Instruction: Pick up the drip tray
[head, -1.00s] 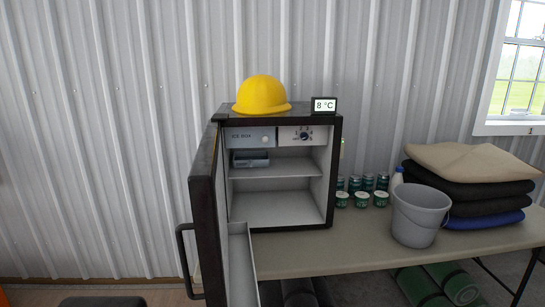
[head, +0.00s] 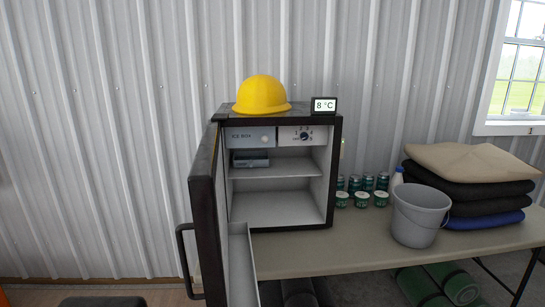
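A small dark grey tray (head: 250,162), which looks like the drip tray, sits inside the open mini fridge (head: 336,185). It is on the upper shelf (head: 290,168), at the left, just under the ice box (head: 250,136). Its front faces me; its back is in shadow. The fridge door (head: 205,220) stands wide open toward me at the left and hides part of the fridge's left side. My gripper is not in view.
A yellow hard hat (head: 262,95) and an 8 °C display (head: 323,105) are on the fridge. On the table (head: 330,255), to the right, are several cans and jars (head: 362,199), a grey bucket (head: 418,215) and folded blankets (head: 480,190). The table front is clear.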

